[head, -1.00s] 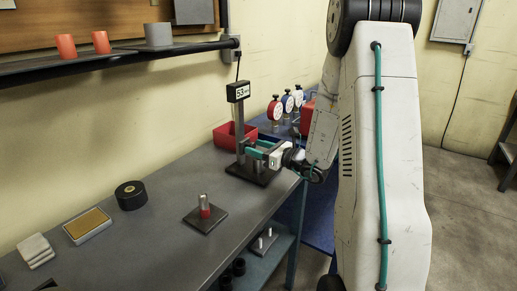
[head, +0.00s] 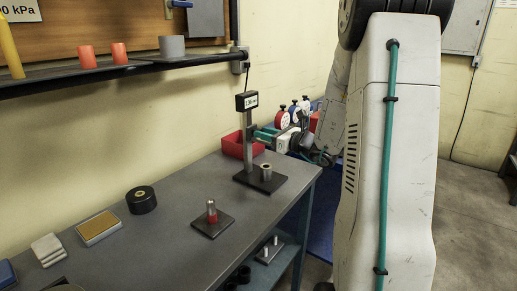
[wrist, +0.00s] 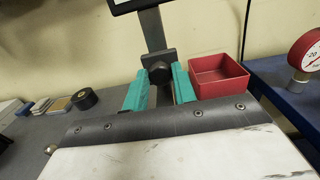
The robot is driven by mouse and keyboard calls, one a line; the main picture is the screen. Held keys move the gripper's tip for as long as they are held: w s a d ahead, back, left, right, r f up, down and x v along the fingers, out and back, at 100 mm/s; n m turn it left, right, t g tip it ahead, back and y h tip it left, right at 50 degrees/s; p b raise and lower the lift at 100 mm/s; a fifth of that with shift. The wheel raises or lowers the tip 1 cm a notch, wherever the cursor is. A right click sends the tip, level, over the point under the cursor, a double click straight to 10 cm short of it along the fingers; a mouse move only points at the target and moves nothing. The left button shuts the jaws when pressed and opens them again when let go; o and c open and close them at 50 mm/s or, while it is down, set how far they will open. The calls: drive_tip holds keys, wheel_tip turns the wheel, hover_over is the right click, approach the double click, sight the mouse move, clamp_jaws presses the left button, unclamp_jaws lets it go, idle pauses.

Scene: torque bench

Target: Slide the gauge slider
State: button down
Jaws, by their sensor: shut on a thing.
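The height gauge stands on the bench, with a dark base plate (head: 268,186), an upright column and a black display (head: 247,101) on top. Its reading is too small to read surely. In the head view the fingers mostly hide the slider. A short metal cylinder (head: 266,172) stands on the base below, apart from the fingers.
A red bin (wrist: 218,76) stands behind the gauge. Dial gauges (head: 282,116) stand on the blue bench at the back. A plate with a red-banded pin (head: 212,217), a black roll (head: 141,200) and pads (head: 97,228) lie on the bench.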

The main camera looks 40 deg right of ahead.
drive_tip(key=shift+r, duration=0.75)
drive_tip(key=c, duration=1.1)
unclamp_jaws()
drive_tip(key=shift+c, duration=0.2)
drive_tip(key=v, duration=0.7)
drive_tip(key=shift+s+d, duration=0.2)
drive_tip(key=shift+s, duration=0.15)
drive_tip(key=shift+f, duration=0.1)
